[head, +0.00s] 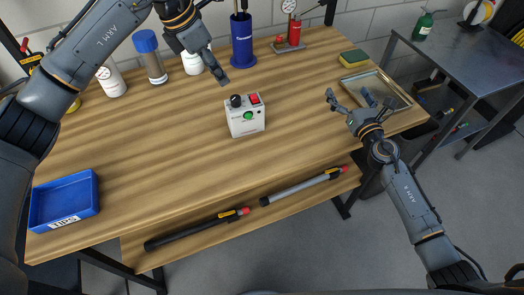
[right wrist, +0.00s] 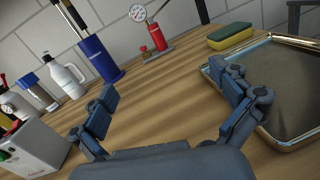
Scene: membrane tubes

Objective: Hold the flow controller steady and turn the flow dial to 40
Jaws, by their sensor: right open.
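The flow controller, a small white box (head: 246,122), stands on the middle of the wooden table in the head view. Its top carries a black dial (head: 236,101) and a red switch (head: 254,99); a green button is on the front. The dial's reading is too small to tell. In the right wrist view the box (right wrist: 40,150) is at the left edge, partly cut off. My left gripper (head: 218,72) is above the table, behind and left of the box, apart from it; its fingers look close together, edge-on. My right gripper (head: 350,99) is open and empty, right of the box.
A metal tray (head: 402,104) lies beside my right gripper, with a sponge (head: 353,58) behind it. A blue bin (head: 39,206) is front left. Table around the box is clear.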

